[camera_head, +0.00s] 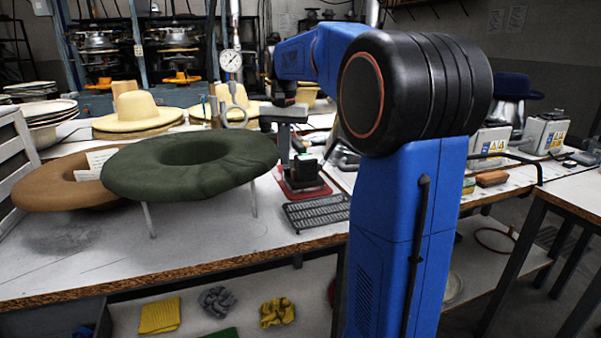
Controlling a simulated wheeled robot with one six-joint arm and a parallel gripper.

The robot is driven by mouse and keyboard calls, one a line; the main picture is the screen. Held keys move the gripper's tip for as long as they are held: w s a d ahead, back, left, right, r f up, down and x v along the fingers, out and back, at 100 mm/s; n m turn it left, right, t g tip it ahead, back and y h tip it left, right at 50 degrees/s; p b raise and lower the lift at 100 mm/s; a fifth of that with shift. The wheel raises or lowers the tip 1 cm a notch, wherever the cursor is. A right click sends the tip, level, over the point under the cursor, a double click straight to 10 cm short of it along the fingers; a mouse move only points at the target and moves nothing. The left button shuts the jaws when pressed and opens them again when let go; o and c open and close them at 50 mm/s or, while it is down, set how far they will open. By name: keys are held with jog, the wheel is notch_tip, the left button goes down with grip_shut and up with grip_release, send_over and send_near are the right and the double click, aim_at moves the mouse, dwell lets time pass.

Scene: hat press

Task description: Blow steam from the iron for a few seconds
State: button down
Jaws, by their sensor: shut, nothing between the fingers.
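A small dark iron-like object (306,168) with a pale, greenish top sits on a red pad (305,191) near the middle of the bench; I take it for the iron. No steam shows around it. My gripper (284,100) is at the far end of my blue arm, above and behind the iron, apart from it. It is small and dark against a grey upright tool, so its fingers are hard to make out; it is shut and holds nothing.
A dark green felt ring form (235,175) on thin legs and a brown brim (50,184) stand left on the bench (220,237). A black grate (318,212) lies in front of the iron. A pressure gauge (230,61) and cream hats (135,112) are behind.

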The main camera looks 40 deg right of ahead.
jog(key=shift+f, duration=0.8)
dwell(0.4)
jog(key=shift+r, duration=3.5)
